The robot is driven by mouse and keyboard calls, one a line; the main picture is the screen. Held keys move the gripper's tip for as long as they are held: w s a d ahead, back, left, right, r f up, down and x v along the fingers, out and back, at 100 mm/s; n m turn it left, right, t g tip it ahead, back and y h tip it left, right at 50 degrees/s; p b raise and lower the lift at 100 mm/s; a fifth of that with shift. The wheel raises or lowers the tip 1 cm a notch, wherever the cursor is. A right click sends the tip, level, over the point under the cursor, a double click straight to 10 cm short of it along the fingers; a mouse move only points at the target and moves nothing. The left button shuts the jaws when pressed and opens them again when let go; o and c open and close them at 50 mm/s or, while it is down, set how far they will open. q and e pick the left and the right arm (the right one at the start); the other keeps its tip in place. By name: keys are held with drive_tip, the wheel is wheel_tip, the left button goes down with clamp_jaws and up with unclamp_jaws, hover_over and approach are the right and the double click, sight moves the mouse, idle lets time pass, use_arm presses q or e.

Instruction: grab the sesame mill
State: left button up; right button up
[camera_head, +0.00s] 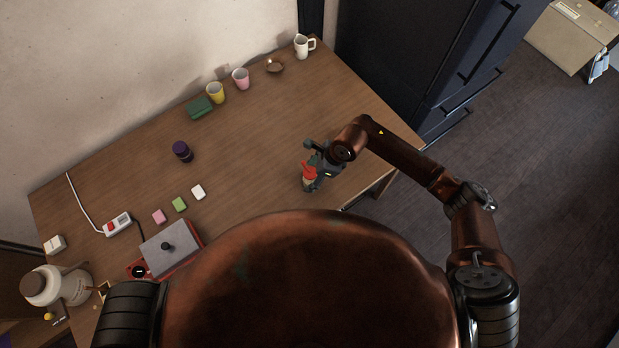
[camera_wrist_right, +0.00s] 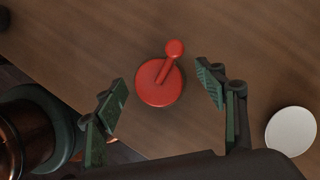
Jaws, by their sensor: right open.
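The sesame mill, as far as I can tell, is the small upright item with a red top and a pale body (camera_head: 308,182) near the table's front edge in the head view. In the right wrist view its round red lid with a crank and knob (camera_wrist_right: 158,88) shows from above. My right gripper (camera_head: 312,163) is open at the mill. In the wrist view its two green-padded fingers (camera_wrist_right: 163,85) stand on either side of the lid, with gaps on both sides. The mill's body is mostly hidden there under the lid. My left gripper is not in view.
A purple-lidded jar (camera_head: 182,151) stands left. Cups (camera_head: 241,79), a green block (camera_head: 200,107) and a white pitcher (camera_head: 303,46) line the back. A white disc (camera_wrist_right: 291,131) lies right in the wrist view.

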drive_tip(key=shift+a+f, duration=0.2)
drive_tip(key=shift+f, duration=0.2)
drive_tip(key=shift+c, duration=0.2)
drive_tip(key=c, duration=1.4)
